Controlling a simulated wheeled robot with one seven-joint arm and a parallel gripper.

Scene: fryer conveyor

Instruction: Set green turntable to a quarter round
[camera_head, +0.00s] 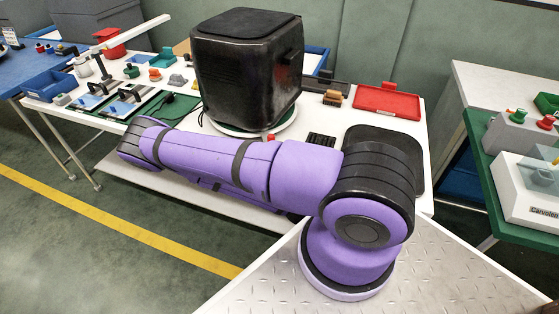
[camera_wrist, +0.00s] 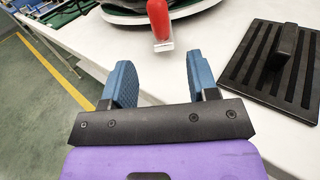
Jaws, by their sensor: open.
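The turntable (camera_head: 246,130) is a low round disc with a pale, green-tinged rim, on the white table under a large black fryer (camera_head: 245,70). In the wrist view the turntable's edge (camera_wrist: 130,17) shows at the top. A red handle (camera_wrist: 159,20) with a clear block at its near end sticks out from it toward me. My gripper (camera_wrist: 157,70) is open and empty. Its two blue fingers point at the turntable, with the handle ahead of the gap and apart from both fingers. In the head view my arm hides the gripper.
A black slotted plate with a raised grip (camera_wrist: 280,60) lies right of my gripper. A red tray (camera_head: 388,101) and brown blocks (camera_head: 333,98) lie at the table's back right. A black tray (camera_head: 413,145) lies at the right end. White table top is bare between gripper and turntable.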

